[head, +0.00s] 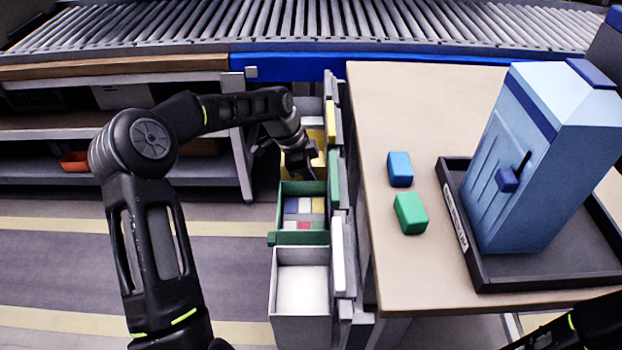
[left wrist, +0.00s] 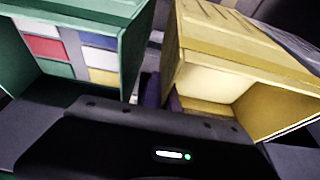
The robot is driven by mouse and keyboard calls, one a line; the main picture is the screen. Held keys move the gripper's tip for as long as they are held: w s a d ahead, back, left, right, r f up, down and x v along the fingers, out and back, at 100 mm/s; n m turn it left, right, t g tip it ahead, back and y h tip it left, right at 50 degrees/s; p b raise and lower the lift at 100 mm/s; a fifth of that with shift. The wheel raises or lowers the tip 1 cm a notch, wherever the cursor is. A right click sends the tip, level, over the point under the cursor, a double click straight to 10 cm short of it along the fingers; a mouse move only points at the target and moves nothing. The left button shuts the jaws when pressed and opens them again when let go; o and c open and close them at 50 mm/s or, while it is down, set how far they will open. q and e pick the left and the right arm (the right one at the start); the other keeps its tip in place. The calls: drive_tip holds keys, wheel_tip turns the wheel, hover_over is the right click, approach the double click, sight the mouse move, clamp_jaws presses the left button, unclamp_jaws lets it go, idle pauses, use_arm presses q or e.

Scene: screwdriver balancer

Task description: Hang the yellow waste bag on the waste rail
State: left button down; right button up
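A yellow open-topped container (head: 318,137), which looks like the yellow waste bag, is at the back of a row beside the table's left edge. It also shows at the right of the left wrist view (left wrist: 215,83). My left gripper (head: 303,170) is at its near side, between it and a green container (head: 290,238). In the left wrist view, dark fingers (left wrist: 160,95) show at the yellow container's near wall; whether they pinch it is unclear. The rail seems to be the grey strip (head: 342,190) along the table side, partly hidden. My right gripper is out of view.
A white container (head: 300,258) stands nearest. The table (head: 400,270) carries a blue block (head: 400,169), a green block (head: 410,213) and a blue cabinet (head: 530,150) on a black tray (head: 500,278). A roller conveyor (head: 300,22) runs behind.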

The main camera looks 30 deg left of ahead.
use_arm(q)
drive_tip(key=shift+f, duration=0.15)
drive_tip(key=c, duration=1.6)
unclamp_jaws()
drive_tip(key=p+v, duration=0.1)
drive_tip(key=v, duration=0.6)
drive_tip(key=shift+r, duration=0.35)
